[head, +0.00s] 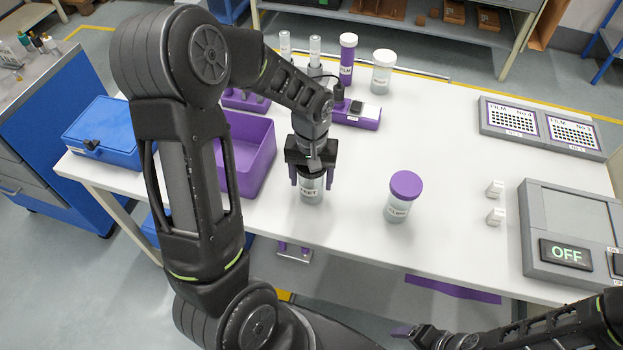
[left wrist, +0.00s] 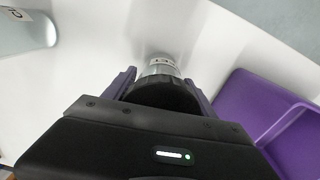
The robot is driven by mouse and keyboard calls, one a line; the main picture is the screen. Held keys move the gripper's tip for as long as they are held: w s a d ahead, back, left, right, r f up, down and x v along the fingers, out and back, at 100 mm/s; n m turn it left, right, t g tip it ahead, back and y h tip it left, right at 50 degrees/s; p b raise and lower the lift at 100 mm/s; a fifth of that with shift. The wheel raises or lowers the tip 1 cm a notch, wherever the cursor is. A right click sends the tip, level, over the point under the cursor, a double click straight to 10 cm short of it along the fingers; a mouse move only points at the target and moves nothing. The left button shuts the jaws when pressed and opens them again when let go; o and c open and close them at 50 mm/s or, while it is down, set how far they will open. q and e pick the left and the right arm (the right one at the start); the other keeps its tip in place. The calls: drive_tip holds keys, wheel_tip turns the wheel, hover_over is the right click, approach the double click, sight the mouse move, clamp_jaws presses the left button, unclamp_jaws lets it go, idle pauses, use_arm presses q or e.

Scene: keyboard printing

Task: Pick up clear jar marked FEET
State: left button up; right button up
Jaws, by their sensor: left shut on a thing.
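The clear jar marked FEET (head: 311,189) stands on the white table near its front edge, just right of the purple bin. My left gripper (head: 311,180) comes down from above and is shut on the jar, one purple finger on each side. In the left wrist view the jar (left wrist: 160,66) shows its clear body and part of its label, with a dark lid between the fingers of my left gripper (left wrist: 160,88). I cannot tell whether the jar's base touches the table. My right arm shows at the lower right, with a purple fingertip at its end; its jaw opening is unclear.
A purple-lidded clear jar (head: 402,197) stands to the right. The purple bin (head: 262,150) and blue case (head: 104,134) lie left. White- and purple-capped containers stand behind. A grey device reading OFF (head: 565,254) and two small white blocks are at right.

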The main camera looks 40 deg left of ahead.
use_arm(q)
wheel_tip(320, 180, up, 10)
drive_tip(key=shift+f+b, duration=0.1)
drive_tip(key=shift+b, duration=0.5)
